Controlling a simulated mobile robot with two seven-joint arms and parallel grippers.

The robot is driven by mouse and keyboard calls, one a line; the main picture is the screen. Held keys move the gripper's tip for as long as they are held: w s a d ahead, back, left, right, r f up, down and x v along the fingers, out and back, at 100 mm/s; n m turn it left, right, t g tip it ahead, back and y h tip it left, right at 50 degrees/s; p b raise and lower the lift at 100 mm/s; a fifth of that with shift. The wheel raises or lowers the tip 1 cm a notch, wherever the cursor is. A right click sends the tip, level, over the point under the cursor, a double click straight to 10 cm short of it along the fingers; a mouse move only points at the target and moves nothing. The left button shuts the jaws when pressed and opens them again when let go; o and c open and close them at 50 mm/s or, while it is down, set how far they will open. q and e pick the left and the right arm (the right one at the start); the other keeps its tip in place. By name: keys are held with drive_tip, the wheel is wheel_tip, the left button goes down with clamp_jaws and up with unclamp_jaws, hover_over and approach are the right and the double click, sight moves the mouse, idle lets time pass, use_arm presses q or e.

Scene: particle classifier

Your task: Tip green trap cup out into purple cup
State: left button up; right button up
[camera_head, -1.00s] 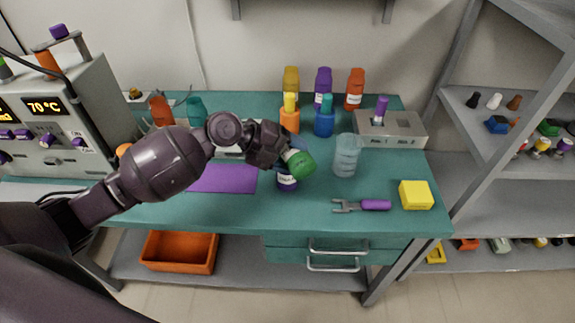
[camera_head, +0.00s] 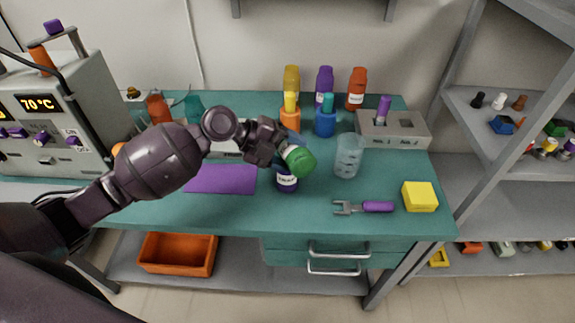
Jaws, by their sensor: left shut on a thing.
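The green trap cup (camera_head: 301,162) is held by my left gripper (camera_head: 284,148), which is shut on it. The cup is tilted, with its green end facing right and down. A purple cup (camera_head: 287,183) with a white label stands upright on the teal table, right under the green cup. The green cup overlaps its top, so I cannot see its mouth or whether the two touch. My right gripper is not in view.
A clear beaker (camera_head: 348,156) stands just right of the cups. A purple-handled tool (camera_head: 376,206) and a yellow block (camera_head: 419,196) lie at front right. Several bottles stand at the back, including a purple bottle (camera_head: 324,83). A purple mat (camera_head: 222,179) lies left.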

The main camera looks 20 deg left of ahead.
use_arm(q)
drive_tip(key=shift+b, duration=0.35)
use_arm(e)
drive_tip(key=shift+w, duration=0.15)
use_arm(q)
drive_tip(key=shift+w+a+n+h+b, duration=0.15)
drive_tip(key=shift+n+h+b, duration=0.2)
drive_tip(key=shift+b, duration=0.2)
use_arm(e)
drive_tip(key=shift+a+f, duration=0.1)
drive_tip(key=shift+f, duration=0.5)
use_arm(q)
drive_tip(key=shift+w+a+r+g+b, duration=0.1)
drive_tip(key=shift+g+b, duration=0.2)
drive_tip(key=shift+b, duration=0.1)
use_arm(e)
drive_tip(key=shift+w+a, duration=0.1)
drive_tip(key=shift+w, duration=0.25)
use_arm(q)
drive_tip(key=shift+w+a+n+h+b, duration=0.1)
drive_tip(key=shift+n+h+b, duration=0.35)
drive_tip(key=shift+b, duration=0.1)
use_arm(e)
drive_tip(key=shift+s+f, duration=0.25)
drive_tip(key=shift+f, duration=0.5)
